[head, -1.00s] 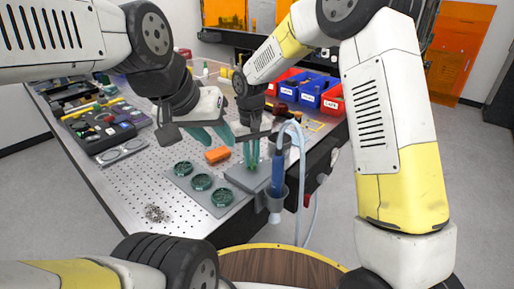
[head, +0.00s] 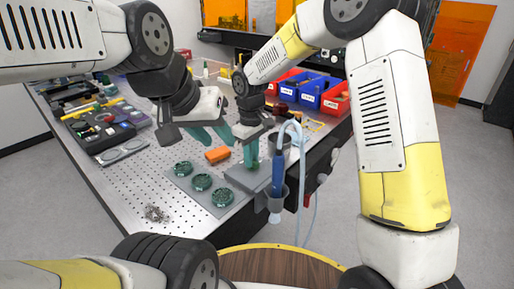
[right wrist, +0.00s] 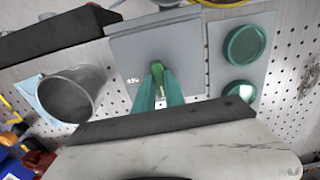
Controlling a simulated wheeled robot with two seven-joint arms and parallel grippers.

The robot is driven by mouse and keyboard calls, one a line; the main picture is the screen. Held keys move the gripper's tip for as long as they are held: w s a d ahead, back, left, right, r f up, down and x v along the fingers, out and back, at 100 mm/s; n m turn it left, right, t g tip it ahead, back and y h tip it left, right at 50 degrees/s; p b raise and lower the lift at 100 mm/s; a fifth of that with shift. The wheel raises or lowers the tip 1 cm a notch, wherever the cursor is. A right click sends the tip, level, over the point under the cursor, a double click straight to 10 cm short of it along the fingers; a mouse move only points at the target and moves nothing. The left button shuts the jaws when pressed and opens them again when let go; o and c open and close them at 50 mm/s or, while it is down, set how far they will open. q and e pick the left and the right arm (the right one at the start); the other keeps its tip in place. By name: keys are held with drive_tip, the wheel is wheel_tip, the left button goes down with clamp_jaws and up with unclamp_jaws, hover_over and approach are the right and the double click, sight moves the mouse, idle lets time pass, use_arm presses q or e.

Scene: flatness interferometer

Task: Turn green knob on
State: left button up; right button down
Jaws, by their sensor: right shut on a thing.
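The green knob (right wrist: 158,74) shows in the right wrist view, on a grey plate (right wrist: 140,45) with a small white label. It also appears as a handle-like shape between the teal fingertips of my right gripper (right wrist: 158,90), which is shut on it. In the head view the right gripper (head: 251,155) points down at the grey plate (head: 236,175), and its fingers hide the knob. My left gripper (head: 212,135) is higher and to the left, its teal fingers apart and empty, above the perforated bench.
A blue-handled tool (head: 277,172) stands in a grey holder at the bench's right edge. Red and blue bins (head: 310,92) stand farther back.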

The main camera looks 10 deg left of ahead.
drive_tip(key=c, duration=1.4)
unclamp_jaws()
drive_tip(key=shift+r, duration=3.95)
